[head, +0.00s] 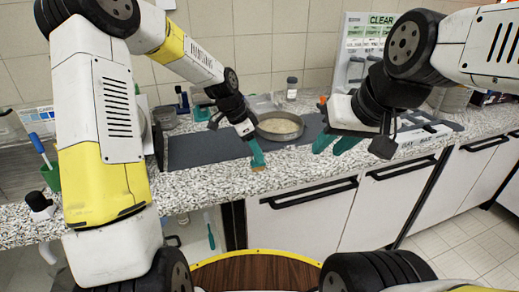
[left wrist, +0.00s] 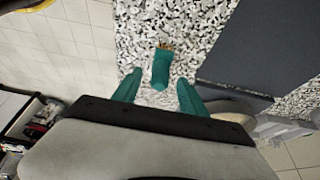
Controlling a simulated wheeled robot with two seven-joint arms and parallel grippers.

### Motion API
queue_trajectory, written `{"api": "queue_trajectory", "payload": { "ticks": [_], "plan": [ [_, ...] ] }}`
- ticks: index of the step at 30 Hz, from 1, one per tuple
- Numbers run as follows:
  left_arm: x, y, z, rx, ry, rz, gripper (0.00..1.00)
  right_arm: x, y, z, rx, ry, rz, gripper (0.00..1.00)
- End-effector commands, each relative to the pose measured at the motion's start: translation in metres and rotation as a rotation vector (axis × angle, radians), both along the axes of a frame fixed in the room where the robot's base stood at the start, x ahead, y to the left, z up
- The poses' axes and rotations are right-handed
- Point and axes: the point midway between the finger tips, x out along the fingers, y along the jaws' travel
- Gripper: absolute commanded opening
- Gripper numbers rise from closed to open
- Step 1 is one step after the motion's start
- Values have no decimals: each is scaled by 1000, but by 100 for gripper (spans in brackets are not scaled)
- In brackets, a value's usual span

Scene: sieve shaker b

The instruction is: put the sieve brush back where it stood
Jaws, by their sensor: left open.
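The sieve brush (left wrist: 160,68) has a teal body with a brownish bristle end. In the left wrist view it is over the speckled counter, between and just ahead of my left gripper's (left wrist: 158,77) two spread teal fingers, with a gap visible on both sides. In the head view my left gripper (head: 253,146) points down at the counter's front edge, and the brush's brown end (head: 258,168) shows below it. The fingers hide much of the brush there. My right gripper (head: 333,146) hangs over the counter front to the right, its teal fingers apart and empty.
A round sieve pan (head: 280,126) with pale grains stands on a dark mat (head: 200,152) behind the left gripper. A green cup (head: 50,178) holding a blue-handled tool stands at the left. A small bottle (head: 292,88) is at the back. The counter's front strip (head: 300,170) is clear.

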Motion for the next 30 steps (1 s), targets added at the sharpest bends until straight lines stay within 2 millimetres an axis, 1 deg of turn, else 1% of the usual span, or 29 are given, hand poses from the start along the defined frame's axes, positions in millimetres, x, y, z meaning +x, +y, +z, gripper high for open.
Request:
{"api": "queue_trajectory", "payload": {
  "ticks": [1, 6, 9, 13, 14, 17, 20, 21, 23, 24, 26, 27, 29, 30],
  "plan": [
    [0, 5, 12, 0, -3, 3, 50, 0, 0, 0, 0, 0, 0, 30],
    [-4, 17, 41, 0, -3, 2, 50, 0, 0, 0, 0, 0, 0, 30],
    [-6, 21, 52, -1, -2, 2, 50, 0, 0, 0, 0, 0, 0, 30],
    [-10, 24, 62, 5, -1, 7, 50, 0, 0, 0, 0, 0, 0, 30],
    [-12, 26, 65, 9, -2, 16, 50, 0, 0, 0, 0, 0, 0, 30],
    [-25, 34, 81, 36, -7, 79, 50, 0, 0, 0, 0, 0, 0, 30],
    [-51, 49, 106, 68, -18, 202, 50, 0, 0, 0, 0, 0, 0, 30],
    [-64, 56, 117, 79, -24, 264, 50, 0, 0, 0, 0, 0, 0, 30],
    [-85, 67, 133, 84, -33, 363, 50, 0, 0, 0, 0, 0, 0, 30],
    [-99, 74, 142, 82, -39, 431, 50, 0, 0, 0, 0, 0, 0, 30],
    [-121, 84, 155, 70, -49, 533, 50, 0, 0, 0, 0, 0, 0, 30],
    [-136, 91, 163, 57, -56, 602, 50, 0, 0, 0, 0, 0, 0, 30],
    [-159, 101, 172, 28, -62, 704, 50, 0, 0, 0, 0, 0, 0, 30],
    [-174, 106, 177, 4, -66, 769, 50, 0, 0, 0, 0, 0, 0, 30]
  ]
}}
